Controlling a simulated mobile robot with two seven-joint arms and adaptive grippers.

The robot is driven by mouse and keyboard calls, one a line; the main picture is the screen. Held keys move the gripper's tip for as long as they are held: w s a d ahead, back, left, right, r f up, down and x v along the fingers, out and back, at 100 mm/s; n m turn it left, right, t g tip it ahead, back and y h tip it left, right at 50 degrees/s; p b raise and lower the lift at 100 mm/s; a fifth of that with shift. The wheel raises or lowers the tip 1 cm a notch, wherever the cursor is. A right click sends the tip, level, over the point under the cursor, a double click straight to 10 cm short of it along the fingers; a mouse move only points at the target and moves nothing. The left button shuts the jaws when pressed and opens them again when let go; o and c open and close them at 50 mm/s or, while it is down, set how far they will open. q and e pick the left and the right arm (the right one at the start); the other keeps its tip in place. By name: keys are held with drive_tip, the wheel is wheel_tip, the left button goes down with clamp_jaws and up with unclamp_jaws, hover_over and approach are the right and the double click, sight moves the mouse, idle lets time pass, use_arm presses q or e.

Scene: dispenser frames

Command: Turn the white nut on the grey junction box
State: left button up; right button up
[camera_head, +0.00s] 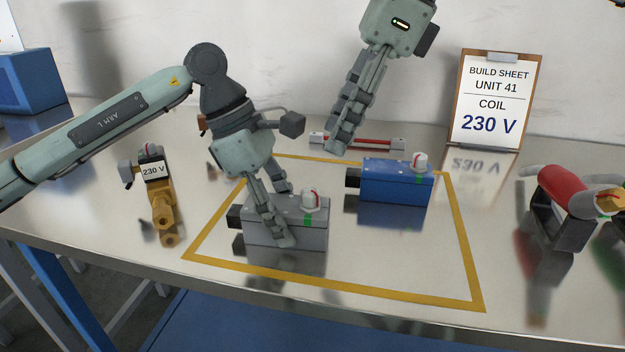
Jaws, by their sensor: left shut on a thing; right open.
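The grey junction box (313,237) stands on the metal table inside the yellow outline. Its white nut (311,201) with a red mark is on the top at the right end, and a green mark shows on the box below it. My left gripper (286,214) is shut across the box left of the nut, one finger down the front and the other at the back. It is apart from the nut. My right gripper (340,142) is open and empty, raised above the table, up and left of the blue box.
A blue box (396,185) with a similar white nut stands behind right, inside the outline. A brass valve with a 230 V label (154,170) is at left. A red-handled tool (570,188) rests on a stand at right. A build sheet (493,100) reads COIL 230 V. A red bar lies behind.

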sight(308, 190)
drive_tip(key=x, duration=0.9)
drive_tip(key=shift+f, duration=0.25)
drive_tip(key=shift+c, duration=0.3)
clamp_jaws()
